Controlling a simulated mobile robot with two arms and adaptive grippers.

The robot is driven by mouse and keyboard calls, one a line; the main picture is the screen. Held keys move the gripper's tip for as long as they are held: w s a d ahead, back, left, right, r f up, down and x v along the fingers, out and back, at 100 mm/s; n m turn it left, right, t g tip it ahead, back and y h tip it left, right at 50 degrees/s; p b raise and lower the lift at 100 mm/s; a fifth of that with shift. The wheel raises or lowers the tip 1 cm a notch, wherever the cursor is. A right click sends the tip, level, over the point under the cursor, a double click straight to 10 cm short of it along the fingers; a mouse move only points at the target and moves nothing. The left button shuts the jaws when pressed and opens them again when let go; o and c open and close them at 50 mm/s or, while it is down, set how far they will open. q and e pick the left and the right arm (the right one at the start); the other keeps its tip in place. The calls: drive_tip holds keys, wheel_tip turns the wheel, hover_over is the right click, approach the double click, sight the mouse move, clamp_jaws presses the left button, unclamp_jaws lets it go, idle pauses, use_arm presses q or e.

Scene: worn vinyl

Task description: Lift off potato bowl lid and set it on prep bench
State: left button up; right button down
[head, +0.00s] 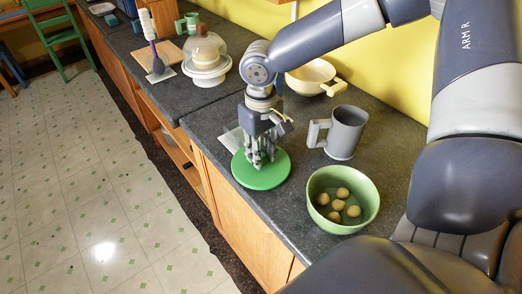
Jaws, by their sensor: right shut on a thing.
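The green round lid (262,176) is on or just above the dark bench top (300,212), near its front edge; I cannot tell whether it touches. My right gripper (261,160) points down over the lid's middle and is shut on it, hiding the grip point. The green potato bowl (342,220) stands uncovered to the right of the lid, with several small round potatoes (342,193) inside. The lid and bowl are apart. My left gripper is not in view.
A grey mug (345,132) stands behind the bowl, and a cream pan (309,76) sits near the yellow wall. A flat white piece (232,138) shows behind the lid. A domed stand (206,69) and a brush-like utensil (154,50) are farther back.

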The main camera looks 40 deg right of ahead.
drive_tip(key=shift+f, duration=0.35)
idle(0.3)
drive_tip(key=c, duration=1.2)
unclamp_jaws()
drive_tip(key=shift+c, duration=0.2)
drive_tip(key=shift+r, duration=0.25)
drive_tip(key=shift+r+p, duration=3.35)
drive_tip(key=shift+r, duration=0.5)
wheel_tip(320, 180, up, 12)
